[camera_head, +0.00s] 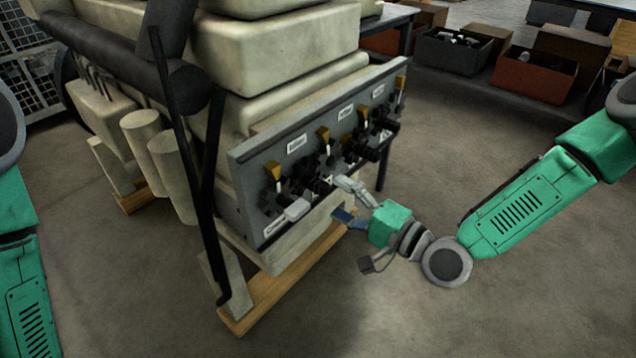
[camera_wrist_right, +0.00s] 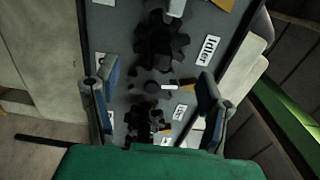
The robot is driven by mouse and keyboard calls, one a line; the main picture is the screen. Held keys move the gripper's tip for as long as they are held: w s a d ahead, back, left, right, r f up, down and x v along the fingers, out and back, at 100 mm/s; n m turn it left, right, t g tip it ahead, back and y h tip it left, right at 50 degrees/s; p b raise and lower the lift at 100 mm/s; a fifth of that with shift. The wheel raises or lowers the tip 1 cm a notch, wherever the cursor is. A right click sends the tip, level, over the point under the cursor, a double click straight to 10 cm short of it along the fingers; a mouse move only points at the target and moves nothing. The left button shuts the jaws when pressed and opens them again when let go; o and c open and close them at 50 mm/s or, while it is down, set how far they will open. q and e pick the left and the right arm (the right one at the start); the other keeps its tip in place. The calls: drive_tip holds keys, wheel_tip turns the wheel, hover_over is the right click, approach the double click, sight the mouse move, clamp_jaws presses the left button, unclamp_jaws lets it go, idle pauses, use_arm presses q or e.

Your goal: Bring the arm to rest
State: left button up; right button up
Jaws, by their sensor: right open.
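My right arm (camera_head: 530,205) reaches in from the right. Its gripper (camera_head: 345,203) is beside the lower front of the grey panel (camera_head: 258,160) on the engine. In the right wrist view the two blue-lined fingers of this gripper (camera_wrist_right: 157,92) stand wide apart. Dark gears (camera_wrist_right: 160,45) on the panel show beyond and between them; I cannot tell whether the fingers touch anything. I see nothing held. My left arm (camera_head: 28,285) shows at the left edge; its gripper is out of view.
The pale engine block (camera_head: 285,50) stands on wooden beams (camera_head: 265,300). A black bar (camera_head: 185,160) slants down its front. The panel carries yellow tabs (camera_head: 273,170) and white labels, one reading "Idler" (camera_wrist_right: 211,51). Bins (camera_head: 525,75) stand at the back right. Floor at the front right is clear.

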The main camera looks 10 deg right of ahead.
drive_tip(key=shift+v, duration=1.05)
drive_tip(key=shift+w, duration=0.1)
drive_tip(key=s+a+f+n+g+h+p, duration=0.25)
drive_tip(key=s+f+n+g+p, duration=0.2)
drive_tip(key=s+f+g, duration=0.55)
drive_tip(key=s+d+f+n+g+h+p, duration=0.1)
drive_tip(key=s+d+n+h, duration=0.2)
drive_tip(key=s+d, duration=0.4)
drive_tip(key=s+d+f+n+g+h+p, duration=0.1)
drive_tip(key=s+d+n+g+h+p, duration=0.1)
drive_tip(key=s+d+h, duration=0.3)
drive_tip(key=s+d+n, duration=0.1)
drive_tip(key=s+d, duration=0.2)
drive_tip(key=s, duration=0.1)
drive_tip(key=shift+s+f+g+h, duration=0.3)
drive_tip(key=shift+s+f+h, duration=0.05)
drive_tip(key=shift+s+f, duration=0.05)
